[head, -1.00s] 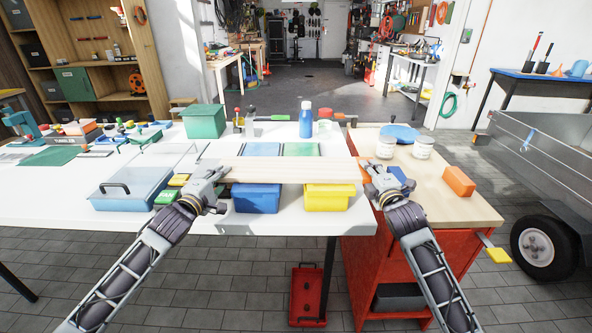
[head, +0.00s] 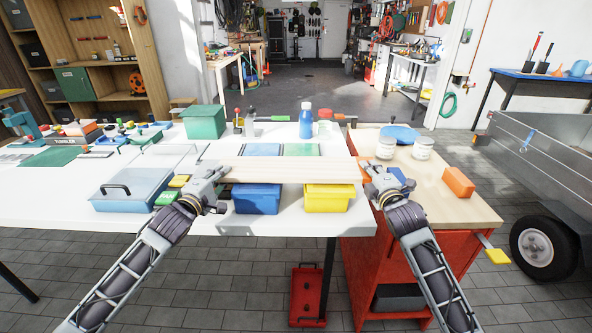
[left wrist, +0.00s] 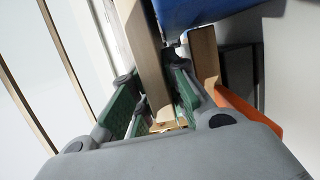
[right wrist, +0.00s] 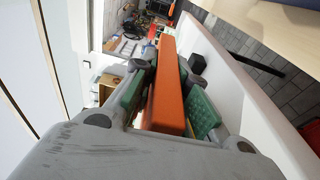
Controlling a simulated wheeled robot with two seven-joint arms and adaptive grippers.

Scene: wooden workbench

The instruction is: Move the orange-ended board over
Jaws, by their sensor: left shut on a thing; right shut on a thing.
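A long pale wooden board (head: 292,170) lies level, left to right, in front of me in the head view. My left gripper (head: 219,174) is shut on its left end; the left wrist view shows the wood (left wrist: 148,60) between the green finger pads. My right gripper (head: 368,170) is shut on its right end; the right wrist view shows the orange end (right wrist: 166,88) between the pads. The board passes above a blue bin (head: 256,200) and a yellow bin (head: 327,201). Whether it touches them I cannot tell.
A clear-lidded blue box (head: 125,197) stands left of the left gripper. Behind the board are a green box (head: 205,121), a blue bottle (head: 306,119) and a clamp bar (head: 270,118). Cans (head: 423,147) and an orange block (head: 459,181) sit on the wooden-topped cabinet (head: 440,205) at right.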

